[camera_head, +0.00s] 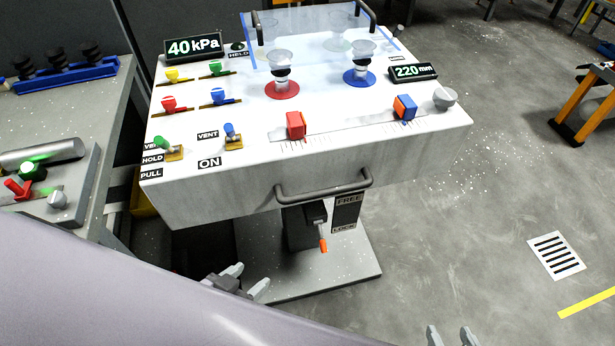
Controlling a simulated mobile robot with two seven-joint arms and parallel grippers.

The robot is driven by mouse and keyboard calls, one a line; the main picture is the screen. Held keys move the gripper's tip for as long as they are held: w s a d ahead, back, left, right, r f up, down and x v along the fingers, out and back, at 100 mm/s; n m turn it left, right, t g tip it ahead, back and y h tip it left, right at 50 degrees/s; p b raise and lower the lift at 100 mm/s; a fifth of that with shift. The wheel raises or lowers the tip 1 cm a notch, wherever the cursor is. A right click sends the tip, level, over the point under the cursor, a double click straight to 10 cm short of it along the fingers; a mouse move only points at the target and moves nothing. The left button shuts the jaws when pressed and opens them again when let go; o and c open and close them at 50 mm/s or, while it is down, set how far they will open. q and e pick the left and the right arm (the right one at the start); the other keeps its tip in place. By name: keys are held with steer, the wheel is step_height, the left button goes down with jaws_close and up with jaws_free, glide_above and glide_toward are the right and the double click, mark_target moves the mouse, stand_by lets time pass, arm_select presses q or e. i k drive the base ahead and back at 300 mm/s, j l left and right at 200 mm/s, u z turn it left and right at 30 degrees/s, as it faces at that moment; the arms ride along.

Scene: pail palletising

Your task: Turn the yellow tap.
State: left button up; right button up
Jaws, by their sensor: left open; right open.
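The yellow tap (172,75) is at the far left of the white bench top, on a small brass-coloured line. A green tap (215,69) is to its right and a red tap (169,103) is nearer me. A blue tap (218,96) is beside the red one. My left gripper (246,280) is open and empty, low in front of the bench, well apart from the yellow tap. My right gripper (450,335) is open at the bottom edge; only its fingertips show.
The white bench (230,189) has a front handle (322,188) and an orange-tipped lever (323,245) below it. Red and blue slider blocks and two suction cups are on top. A display (193,47) reads 40 kPa. A grey table (105,110) stands left.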

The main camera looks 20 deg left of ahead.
mark_target(171, 73)
steer(key=u, duration=1.3)
steer(key=l+z, duration=0.4)
steer(key=l, duration=0.15)
steer(key=i+l+z, duration=0.15)
steer(key=l+z, duration=0.3)
steer(key=i+l, duration=0.05)
